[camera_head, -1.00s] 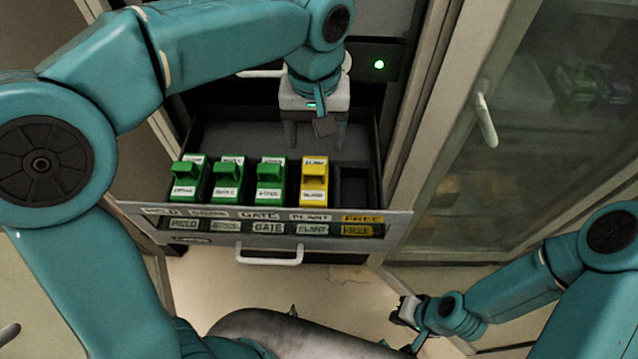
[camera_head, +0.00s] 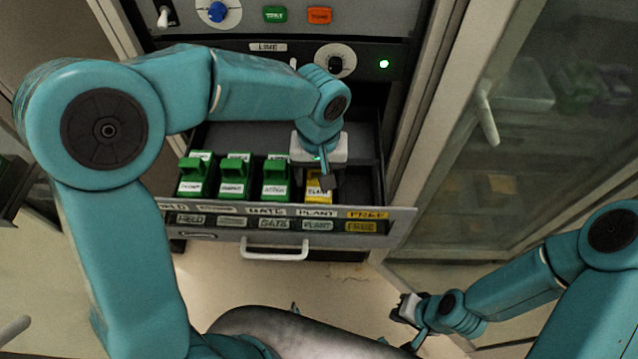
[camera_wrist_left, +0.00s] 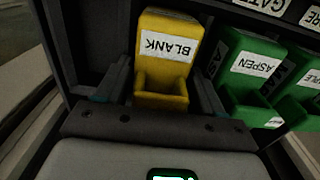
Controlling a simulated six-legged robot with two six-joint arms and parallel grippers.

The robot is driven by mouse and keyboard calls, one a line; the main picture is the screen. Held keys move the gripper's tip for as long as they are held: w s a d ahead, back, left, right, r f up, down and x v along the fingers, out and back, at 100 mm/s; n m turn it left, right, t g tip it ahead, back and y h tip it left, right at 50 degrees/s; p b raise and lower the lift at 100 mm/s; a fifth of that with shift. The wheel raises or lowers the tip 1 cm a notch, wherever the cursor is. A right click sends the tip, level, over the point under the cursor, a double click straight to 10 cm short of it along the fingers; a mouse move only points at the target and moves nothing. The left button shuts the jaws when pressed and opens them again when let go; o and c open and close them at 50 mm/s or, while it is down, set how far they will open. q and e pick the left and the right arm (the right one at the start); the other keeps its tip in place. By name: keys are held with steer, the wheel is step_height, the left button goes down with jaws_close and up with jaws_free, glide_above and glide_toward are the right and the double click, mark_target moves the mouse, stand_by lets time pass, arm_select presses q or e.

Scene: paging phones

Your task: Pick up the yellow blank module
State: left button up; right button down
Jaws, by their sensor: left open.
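The yellow blank module (camera_head: 318,194) stands in the plant slot of the open drawer, right of the green modules. My left gripper (camera_head: 318,178) points down over it and hides much of it. In the left wrist view the yellow module (camera_wrist_left: 166,55), labelled BLANK, sits between the two open fingers of my left gripper (camera_wrist_left: 160,78), one on each side. Contact cannot be told. My right gripper (camera_head: 404,309) is low at the right, away from the drawer, and its jaws are too small to read.
Several green modules (camera_head: 234,180) stand left of the yellow one; one (camera_wrist_left: 250,66) reads ASPEN in the left wrist view. The free slot (camera_head: 361,188) at the drawer's right is empty. The drawer front (camera_head: 290,225) has a handle (camera_head: 274,253). A glass-fronted cabinet (camera_head: 530,130) stands right.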

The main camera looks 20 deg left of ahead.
arm_select(q)
steer(key=shift+s+a, duration=0.1)
steer(key=shift+s, duration=0.05)
steer(key=c, duration=0.8)
steer(key=shift+w, duration=0.3)
steer(key=shift+s+r, duration=0.1)
step_height(320, 180, up, 21)
steer(key=w+d+f+b, duration=0.2)
steer(key=d, duration=0.6)
step_height(320, 180, down, 18)
steer(key=shift+w+d+f+b, duration=0.1)
steer(key=shift+b, duration=1.15)
steer(key=shift+f, duration=0.35)
